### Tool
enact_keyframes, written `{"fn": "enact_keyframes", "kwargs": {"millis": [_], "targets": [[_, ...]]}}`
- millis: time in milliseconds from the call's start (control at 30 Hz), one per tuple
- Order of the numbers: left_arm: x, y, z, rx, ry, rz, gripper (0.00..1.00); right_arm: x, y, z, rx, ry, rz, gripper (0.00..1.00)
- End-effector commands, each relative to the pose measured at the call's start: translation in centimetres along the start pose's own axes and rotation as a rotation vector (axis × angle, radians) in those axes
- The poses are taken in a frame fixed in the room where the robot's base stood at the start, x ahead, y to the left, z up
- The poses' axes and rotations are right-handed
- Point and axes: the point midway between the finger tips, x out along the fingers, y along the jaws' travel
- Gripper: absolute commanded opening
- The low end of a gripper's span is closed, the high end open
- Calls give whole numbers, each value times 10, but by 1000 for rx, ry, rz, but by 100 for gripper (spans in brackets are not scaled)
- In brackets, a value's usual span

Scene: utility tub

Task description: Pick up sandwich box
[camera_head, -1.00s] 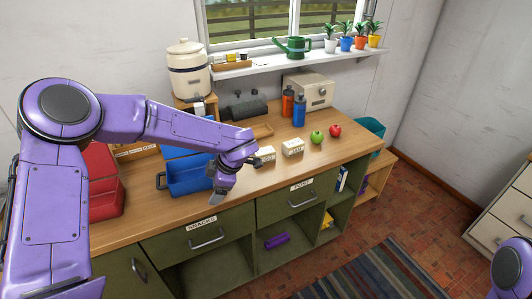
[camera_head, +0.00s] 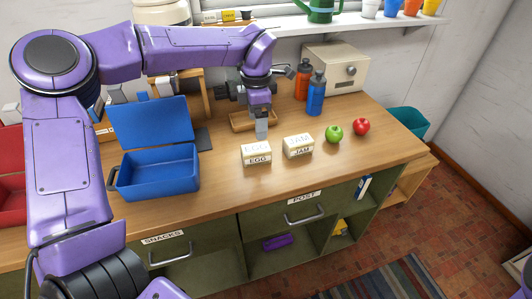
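Two small cream boxes stand on the wooden counter, one labelled EGG (camera_head: 257,154) and one labelled JAM (camera_head: 298,146). My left gripper (camera_head: 262,129) points down just above and behind the EGG box, with its fingertips close to the box's back edge. Whether it touches the box I cannot tell. The fingers overlap in this view, so their opening is hidden. My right gripper is out of view.
An open blue lunch box (camera_head: 158,180) stands left of the EGG box, and a red one (camera_head: 10,200) is at the left edge. A green apple (camera_head: 334,134), a red apple (camera_head: 361,126) and bottles (camera_head: 316,95) stand to the right. The front counter is clear.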

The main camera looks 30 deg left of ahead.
Motion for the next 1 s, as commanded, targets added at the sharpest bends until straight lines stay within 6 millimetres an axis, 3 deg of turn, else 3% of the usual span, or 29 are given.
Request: {"fn": "enact_keyframes", "kwargs": {"millis": [100,700,1000], "targets": [[13,0,0,1,1,0,83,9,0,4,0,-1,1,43],[105,-5,-5,1,4,-1,83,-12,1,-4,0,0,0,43],[114,-4,-4,1,1,1,83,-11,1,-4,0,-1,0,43]]}}
